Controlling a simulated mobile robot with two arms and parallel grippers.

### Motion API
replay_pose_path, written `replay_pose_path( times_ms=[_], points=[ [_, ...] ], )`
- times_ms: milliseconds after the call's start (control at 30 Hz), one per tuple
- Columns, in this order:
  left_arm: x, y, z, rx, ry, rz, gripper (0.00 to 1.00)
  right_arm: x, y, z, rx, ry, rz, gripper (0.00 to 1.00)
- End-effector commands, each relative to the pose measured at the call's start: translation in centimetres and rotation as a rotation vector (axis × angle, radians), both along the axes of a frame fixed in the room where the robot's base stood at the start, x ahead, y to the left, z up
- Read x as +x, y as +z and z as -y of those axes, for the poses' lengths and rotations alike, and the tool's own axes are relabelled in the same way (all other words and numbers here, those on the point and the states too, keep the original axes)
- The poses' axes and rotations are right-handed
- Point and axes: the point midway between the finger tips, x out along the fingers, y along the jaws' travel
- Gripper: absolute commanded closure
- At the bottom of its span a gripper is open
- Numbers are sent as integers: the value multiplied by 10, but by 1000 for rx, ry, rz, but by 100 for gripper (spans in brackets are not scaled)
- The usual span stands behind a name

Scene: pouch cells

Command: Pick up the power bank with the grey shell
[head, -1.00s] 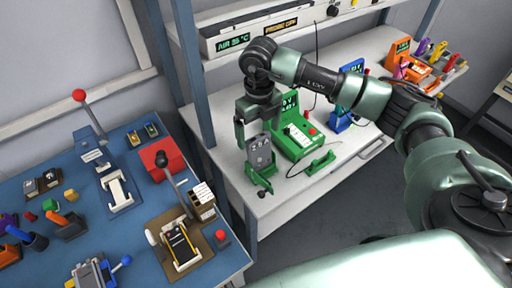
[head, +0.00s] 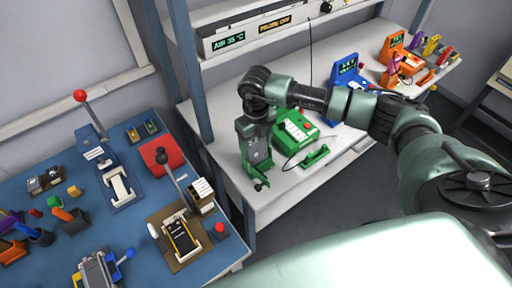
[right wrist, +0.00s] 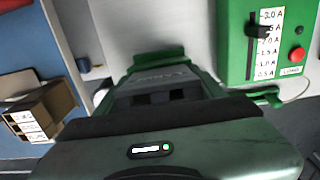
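A grey block (head: 259,150), which looks like the grey-shell power bank, is at the near left end of the white bench, partly covered by my right gripper. In the right wrist view, a grey body (right wrist: 165,75) with faint lettering and two dark slots lies straight ahead of the gripper, between green parts. My right gripper (head: 256,170) points down around the block, beside the green tester (head: 298,130). I cannot tell whether its fingers press on the block or stand apart from it. My left gripper is out of view.
A green clamp (head: 317,155) with a cable lies just right of the gripper. Blue (head: 346,75) and orange (head: 392,48) testers stand farther back. A shelf (head: 290,35) overhangs the bench. The blue table (head: 60,185) at left holds presses and tools.

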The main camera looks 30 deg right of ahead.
Motion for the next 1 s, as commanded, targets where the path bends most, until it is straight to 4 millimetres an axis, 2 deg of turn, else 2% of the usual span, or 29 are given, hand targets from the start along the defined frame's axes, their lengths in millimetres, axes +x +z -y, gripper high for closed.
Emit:
replay_pose_path(
  times_ms=[333, 533, 767, 1000],
  points=[
    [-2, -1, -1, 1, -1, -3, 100, 1, 3, 0, 1, 0, 4, 73],
    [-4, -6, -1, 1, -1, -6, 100, 2, 19, 0, 1, -1, 6, 73],
    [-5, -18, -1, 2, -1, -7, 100, 2, 62, 0, 0, 1, 9, 73],
    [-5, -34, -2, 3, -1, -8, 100, 2, 122, 0, 1, 0, 10, 73]
  ],
)
